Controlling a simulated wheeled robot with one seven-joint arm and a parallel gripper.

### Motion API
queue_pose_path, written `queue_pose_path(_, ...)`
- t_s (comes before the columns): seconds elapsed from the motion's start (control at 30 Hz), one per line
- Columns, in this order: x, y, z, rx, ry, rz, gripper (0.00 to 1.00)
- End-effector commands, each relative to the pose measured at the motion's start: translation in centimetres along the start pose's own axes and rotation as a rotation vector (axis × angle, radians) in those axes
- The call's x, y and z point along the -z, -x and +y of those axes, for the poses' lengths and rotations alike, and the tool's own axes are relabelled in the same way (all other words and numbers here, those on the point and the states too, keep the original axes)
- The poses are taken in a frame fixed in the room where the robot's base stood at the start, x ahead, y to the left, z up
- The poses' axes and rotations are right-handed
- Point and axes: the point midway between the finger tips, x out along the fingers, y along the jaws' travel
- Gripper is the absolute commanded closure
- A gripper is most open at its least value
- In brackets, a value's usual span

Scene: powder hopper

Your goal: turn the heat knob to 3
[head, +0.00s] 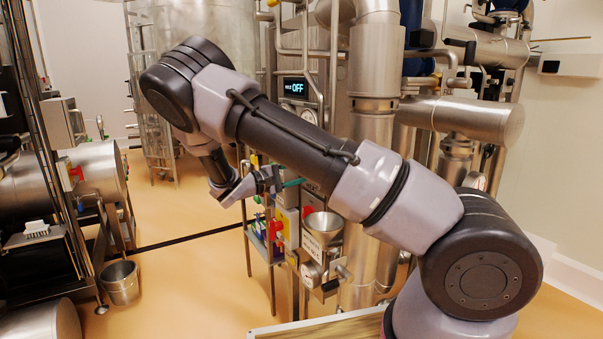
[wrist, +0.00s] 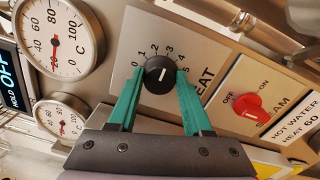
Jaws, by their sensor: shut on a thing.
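The heat knob (wrist: 160,75) is round and black with a white pointer line, on a pale panel marked 0 to 5 and HEAT. The line points up and slightly right in the wrist view, roughly toward the 3; its exact setting is hard to tell. My gripper (wrist: 158,88) has its two green fingers on either side of the knob and is shut on it. In the head view my gripper (head: 291,183) reaches the panel from the left; the knob is hidden there.
A red steam knob (wrist: 247,106) is right of the heat knob. Two round temperature gauges (wrist: 55,42) (wrist: 62,120) and a display (wrist: 10,80) reading HOLD OFF are at left. A metal funnel (head: 323,222) stands below my arm. Open floor (head: 190,260) lies left of the panel.

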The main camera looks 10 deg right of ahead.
Motion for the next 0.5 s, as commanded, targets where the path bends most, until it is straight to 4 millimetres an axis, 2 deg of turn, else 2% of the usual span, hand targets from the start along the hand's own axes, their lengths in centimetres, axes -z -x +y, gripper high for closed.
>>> queue_pose_path(0.2, 0.02, 0.12, -0.11, 0.001, 0.002, 0.002, 1.0)
queue_pose_path(0.23, 0.02, 0.12, -0.11, 0.001, 0.002, 0.002, 0.43)
queue_pose_path(0.3, 0.02, 0.11, -0.1, 0.001, 0.003, 0.002, 0.2)
queue_pose_path(0.5, 0.0, 0.05, -0.05, 0.0, 0.002, 0.001, 0.2)
